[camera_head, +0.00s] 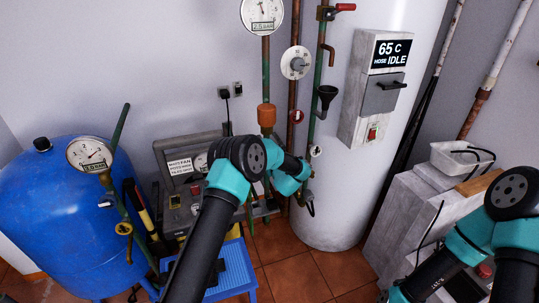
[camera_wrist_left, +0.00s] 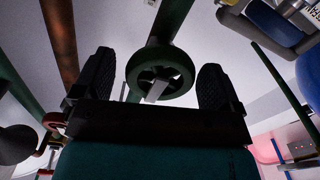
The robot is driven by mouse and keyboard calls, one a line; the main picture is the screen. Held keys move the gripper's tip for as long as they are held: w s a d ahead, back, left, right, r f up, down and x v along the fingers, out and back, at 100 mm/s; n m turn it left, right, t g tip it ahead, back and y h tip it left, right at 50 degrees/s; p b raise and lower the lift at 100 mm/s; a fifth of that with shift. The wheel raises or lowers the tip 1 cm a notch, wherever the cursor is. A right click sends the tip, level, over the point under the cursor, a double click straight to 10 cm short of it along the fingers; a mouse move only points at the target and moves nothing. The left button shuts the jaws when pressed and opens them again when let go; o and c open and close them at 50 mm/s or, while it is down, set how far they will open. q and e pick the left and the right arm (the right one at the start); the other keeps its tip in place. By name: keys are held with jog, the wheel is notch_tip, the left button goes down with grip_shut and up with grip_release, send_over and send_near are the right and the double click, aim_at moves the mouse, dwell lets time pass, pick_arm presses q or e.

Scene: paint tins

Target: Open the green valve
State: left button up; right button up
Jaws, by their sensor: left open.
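The green valve (camera_wrist_left: 184,72) is a dark green spoked handwheel with a pale stub at its centre, on a green pipe (camera_wrist_left: 172,20) in the left wrist view. My left gripper (camera_wrist_left: 155,66) is open, with one black finger on each side of the wheel. Gaps show between the wheel and both fingers, so it is not gripped. In the head view my left arm reaches toward the pipes by the white tank, and its gripper and the green wheel are hidden or too small to tell. My right arm is at the lower right; its gripper is out of view.
A blue tank (camera_head: 55,215) with a gauge (camera_head: 90,154) stands left. A grey control panel (camera_head: 180,205) is behind my left arm. A white tank (camera_head: 335,220) carries a box reading "65 C HOSE IDLE" (camera_head: 388,55). A brown pipe (camera_wrist_left: 60,42) runs beside the left finger.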

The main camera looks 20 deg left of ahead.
pick_arm(q)
jog(key=shift+x, duration=1)
jog(key=c, duration=0.9)
